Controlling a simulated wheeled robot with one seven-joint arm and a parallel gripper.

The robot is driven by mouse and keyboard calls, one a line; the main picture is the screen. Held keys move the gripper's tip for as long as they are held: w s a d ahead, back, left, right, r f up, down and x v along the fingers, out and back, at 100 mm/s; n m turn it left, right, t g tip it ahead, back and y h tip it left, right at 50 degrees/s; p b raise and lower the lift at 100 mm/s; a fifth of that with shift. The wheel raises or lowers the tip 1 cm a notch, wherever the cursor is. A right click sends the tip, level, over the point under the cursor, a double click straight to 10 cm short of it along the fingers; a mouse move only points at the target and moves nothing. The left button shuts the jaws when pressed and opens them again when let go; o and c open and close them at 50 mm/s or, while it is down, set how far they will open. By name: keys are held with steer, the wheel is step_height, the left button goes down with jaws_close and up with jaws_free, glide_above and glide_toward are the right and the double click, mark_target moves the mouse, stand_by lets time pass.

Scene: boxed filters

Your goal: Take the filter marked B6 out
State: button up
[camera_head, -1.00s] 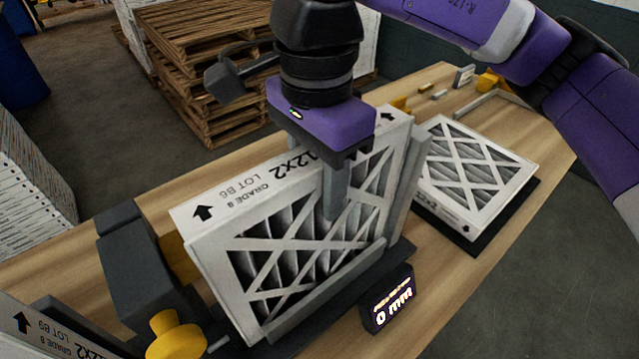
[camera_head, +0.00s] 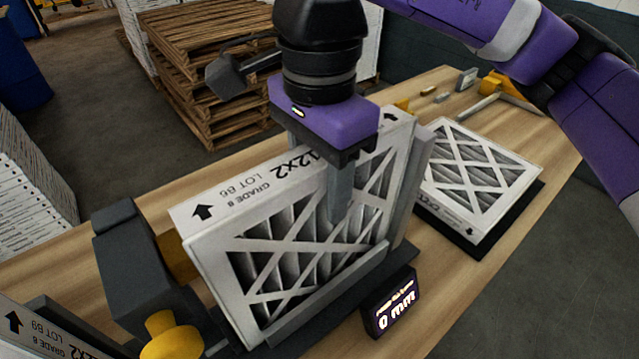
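The filter marked LOT B6 (camera_head: 245,207) is a white-framed pleated panel with a lattice face. It stands upright on edge in a grey holder (camera_head: 407,195) on the wooden bench. My gripper (camera_head: 318,170) points down over its top edge. One grey finger reaches down in front of the lattice face, and the other is mostly hidden behind the filter. The fingers straddle the filter. I cannot tell whether they press on it.
A grey clamp with a yellow knob (camera_head: 172,335) stands at the filter's left end. A display (camera_head: 391,302) reads 0 mm. Another filter (camera_head: 478,170) lies flat on a dark pad at right. A filter marked B9 (camera_head: 45,330) is at lower left. Pallets (camera_head: 205,75) stand behind.

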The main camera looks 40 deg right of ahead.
stand_by(0.3)
steer(key=shift+r+p, duration=1.5)
steer(key=shift+r, duration=2.05)
steer(key=o, duration=0.5)
steer(key=shift+o, duration=0.2)
steer(key=shift+r+b, duration=0.35)
steer(key=shift+r, duration=3.5)
